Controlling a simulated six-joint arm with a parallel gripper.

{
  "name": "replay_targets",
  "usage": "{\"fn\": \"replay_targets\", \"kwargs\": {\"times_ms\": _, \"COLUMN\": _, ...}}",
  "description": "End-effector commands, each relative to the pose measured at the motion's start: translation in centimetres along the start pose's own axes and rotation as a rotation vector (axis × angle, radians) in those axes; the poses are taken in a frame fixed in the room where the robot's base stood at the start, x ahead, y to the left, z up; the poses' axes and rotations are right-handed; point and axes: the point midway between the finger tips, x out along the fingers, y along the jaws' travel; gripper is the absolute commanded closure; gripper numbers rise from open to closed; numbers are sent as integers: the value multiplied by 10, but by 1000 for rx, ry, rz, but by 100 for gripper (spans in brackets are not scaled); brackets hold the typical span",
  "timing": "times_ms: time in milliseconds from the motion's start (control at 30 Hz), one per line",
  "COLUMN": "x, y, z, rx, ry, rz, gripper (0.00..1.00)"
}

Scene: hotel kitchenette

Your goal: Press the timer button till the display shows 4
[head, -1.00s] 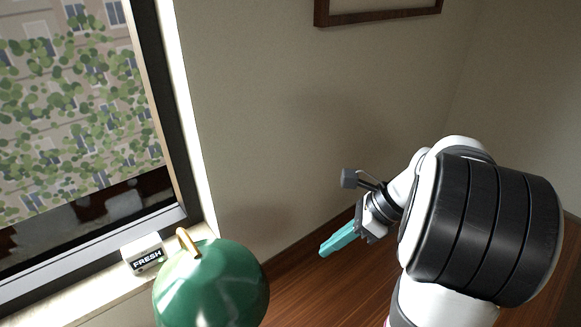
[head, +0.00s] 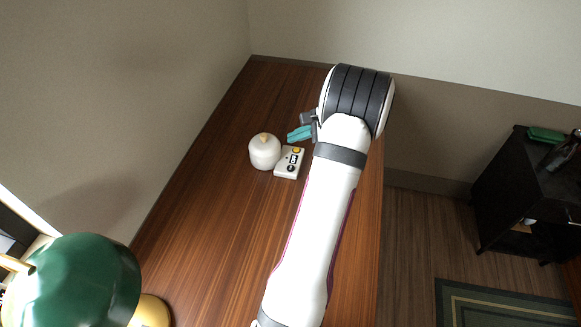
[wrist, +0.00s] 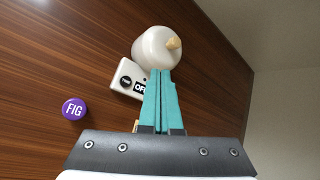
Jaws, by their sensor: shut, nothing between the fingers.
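The timer (head: 283,174) is a small white box on the wooden counter, with a yellow button (head: 296,150), a small dark display and a dark round knob. In the wrist view the timer (wrist: 119,89) is partly covered by my fingers; the display shows letters beginning "OF", the rest hidden, and the yellow button cannot be made out. My gripper (head: 290,136) has teal fingers, shut and empty. In the head view its tips are just beyond the yellow button; in the wrist view the gripper (wrist: 160,73) overlaps the timer's edge. I cannot tell its height above it.
A white round jar (head: 264,153) with a wooden knob stands just left of the timer. A purple round "FIG" item (wrist: 74,109) lies on the counter (head: 215,190). A green lamp (head: 80,285) is at lower left, and a dark cabinet (head: 530,200) at right.

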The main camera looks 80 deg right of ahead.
Motion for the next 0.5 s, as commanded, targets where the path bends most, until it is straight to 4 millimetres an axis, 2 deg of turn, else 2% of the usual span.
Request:
{"fn": "replay_targets", "kwargs": {"times_ms": 267, "x": 4, "y": 3, "z": -1, "rx": 1, "ry": -2, "rz": 3, "gripper": 100}}
{"fn": "replay_targets", "kwargs": {"times_ms": 500, "x": 26, "y": 20, "z": -17, "rx": 3, "ry": -2, "rz": 4, "gripper": 100}}
